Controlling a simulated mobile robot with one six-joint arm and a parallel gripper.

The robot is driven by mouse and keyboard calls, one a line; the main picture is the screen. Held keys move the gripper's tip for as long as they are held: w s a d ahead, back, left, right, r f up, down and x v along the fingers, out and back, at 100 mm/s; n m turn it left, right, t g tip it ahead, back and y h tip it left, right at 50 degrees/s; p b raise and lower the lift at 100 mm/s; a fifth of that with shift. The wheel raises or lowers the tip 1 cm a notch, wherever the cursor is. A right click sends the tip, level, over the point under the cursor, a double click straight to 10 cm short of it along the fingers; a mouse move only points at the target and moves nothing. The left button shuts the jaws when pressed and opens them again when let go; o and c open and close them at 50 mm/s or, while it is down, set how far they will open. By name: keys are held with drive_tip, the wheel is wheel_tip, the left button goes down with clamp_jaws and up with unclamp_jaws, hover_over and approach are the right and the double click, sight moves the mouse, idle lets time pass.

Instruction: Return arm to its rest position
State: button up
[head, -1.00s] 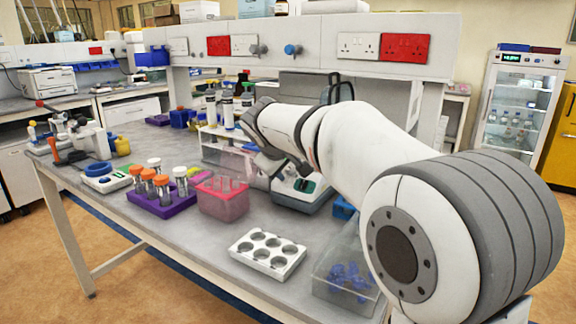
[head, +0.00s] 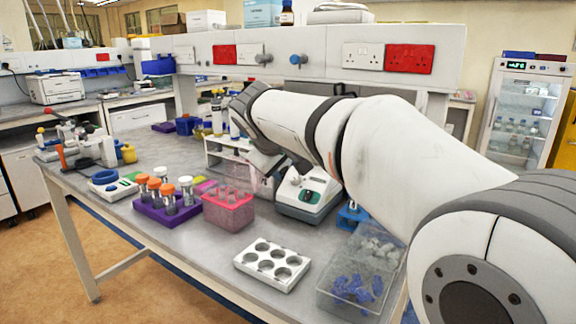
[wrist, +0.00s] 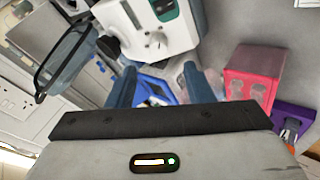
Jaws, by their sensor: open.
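My white arm reaches from the lower right across the bench in the head view. My gripper (head: 262,163) hangs at its far end above the bench, beside a pink tube box and a white device, partly hidden by the arm. In the wrist view my gripper (wrist: 160,84) shows two blue-grey fingers spread apart, with nothing held between them. The white device (head: 306,194) with a green-edged panel sits just right of the gripper; it also shows at the top of the wrist view (wrist: 160,38).
The pink box (head: 228,213) and a purple rack (head: 168,214) of capped tubes stand left. A white six-hole block (head: 272,265) and a clear bin (head: 350,292) with blue pieces lie in front. A white bottle rack (head: 222,148) stands behind. The bench's front left is clear.

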drive_tip(key=s+d+m+g+p, duration=0.4)
drive_tip(key=s+d+p, duration=0.65)
drive_tip(key=s, duration=0.25)
drive_tip(key=s+d+f+m+g+y+p, duration=0.1)
drive_tip(key=s+d+f+m+p, duration=0.1)
drive_tip(key=s, duration=0.5)
drive_tip(key=s+d+f+m+g+y+p, duration=0.1)
drive_tip(key=s+d+f+m+p, duration=0.1)
drive_tip(key=s+p, duration=0.3)
drive_tip(key=s+f, duration=0.1)
drive_tip(key=s, duration=0.2)
drive_tip(key=shift+s+d+y, duration=0.2)
drive_tip(key=shift+d+y, duration=0.1)
